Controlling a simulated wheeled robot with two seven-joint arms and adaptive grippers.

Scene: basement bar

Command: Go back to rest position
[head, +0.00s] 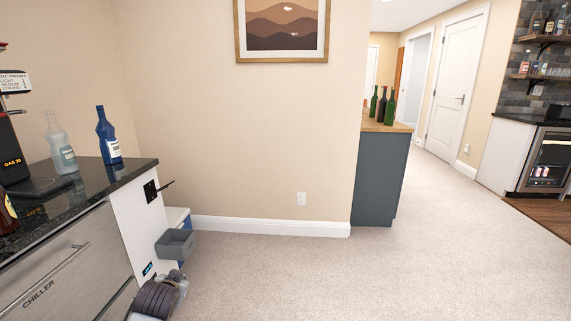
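The task names no object. Neither of my grippers shows in the head view, so their state and what they might hold cannot be seen. No arm of mine can be made out with certainty.
A counter (95,185) with bottles, including a blue one (108,138), stands at the left. A grey bin (175,244) is beside its end, and dark ribbed discs (155,297) sit low in front. A dark cabinet (378,178) stands beyond. Open carpet (400,270) fills the middle and right.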

